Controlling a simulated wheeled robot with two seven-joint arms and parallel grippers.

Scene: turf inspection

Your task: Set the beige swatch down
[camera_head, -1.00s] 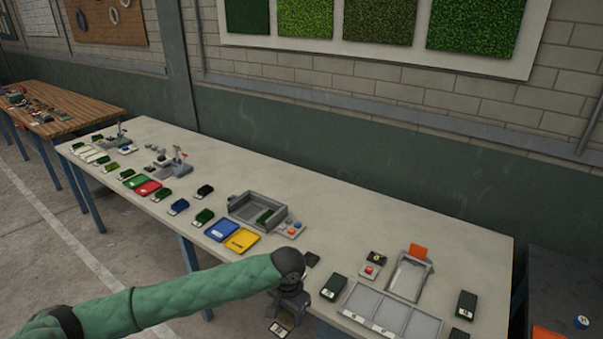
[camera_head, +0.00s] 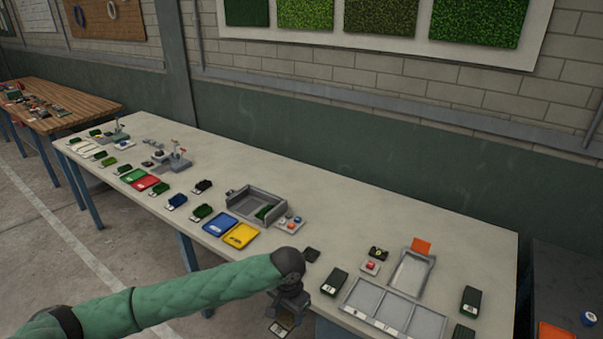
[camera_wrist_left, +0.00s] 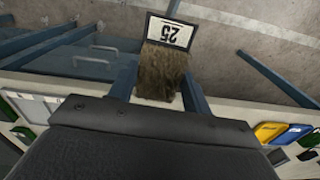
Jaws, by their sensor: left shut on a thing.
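My left gripper (camera_head: 288,312) is at the front edge of the long table, at the bottom middle of the head view. It is shut on the beige swatch (camera_head: 281,326), which hangs past the table's front edge over the floor. In the left wrist view the swatch (camera_wrist_left: 161,72) shows a brownish-beige pile between the two fingers (camera_wrist_left: 157,85), with a white label reading 25 at its far end. The arm hides part of the table edge. My right gripper is not in view.
A grey divided tray (camera_head: 393,308) lies right of the gripper, with a dark green swatch (camera_head: 334,281) beside it. Blue (camera_head: 219,224) and yellow (camera_head: 240,236) trays and a grey open box (camera_head: 257,206) stand to the left. The table's back strip (camera_head: 400,215) is clear.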

